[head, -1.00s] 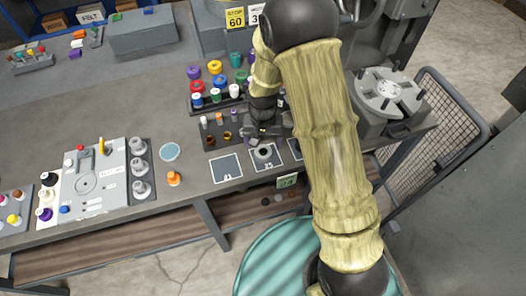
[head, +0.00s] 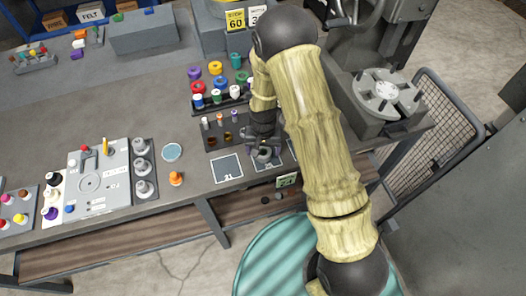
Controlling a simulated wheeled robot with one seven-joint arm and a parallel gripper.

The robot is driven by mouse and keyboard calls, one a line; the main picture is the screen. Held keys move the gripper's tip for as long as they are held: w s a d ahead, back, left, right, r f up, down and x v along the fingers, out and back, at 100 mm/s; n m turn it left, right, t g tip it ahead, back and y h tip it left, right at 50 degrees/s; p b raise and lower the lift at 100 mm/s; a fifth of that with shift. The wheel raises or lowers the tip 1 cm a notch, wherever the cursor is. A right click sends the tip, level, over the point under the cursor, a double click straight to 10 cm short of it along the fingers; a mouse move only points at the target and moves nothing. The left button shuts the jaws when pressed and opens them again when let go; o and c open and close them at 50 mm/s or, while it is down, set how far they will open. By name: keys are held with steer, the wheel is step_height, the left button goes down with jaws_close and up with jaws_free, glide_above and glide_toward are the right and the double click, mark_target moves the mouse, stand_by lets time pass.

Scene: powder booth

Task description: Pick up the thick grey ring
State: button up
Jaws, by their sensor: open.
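The thick grey ring (head: 265,155) lies on the middle one of the dark marked squares near the table's front edge, in the head view. My gripper (head: 263,148) is open and points down right at the ring, covering its far part. I cannot tell whether the fingers touch the ring or stand around it.
A dark square (head: 227,168) to the left is empty; another to the right is partly hidden by my arm. A dark rack (head: 222,134) with small pegs and bottles stands behind. An orange piece (head: 176,178) and a light blue disc (head: 172,152) lie to the left.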

steer(key=shift+f, duration=0.1)
steer(key=shift+c, duration=0.5)
steer(key=c, duration=1.1)
step_height(320, 180, up, 10)
steer(key=b, duration=0.2)
steer(key=shift+b, duration=0.3)
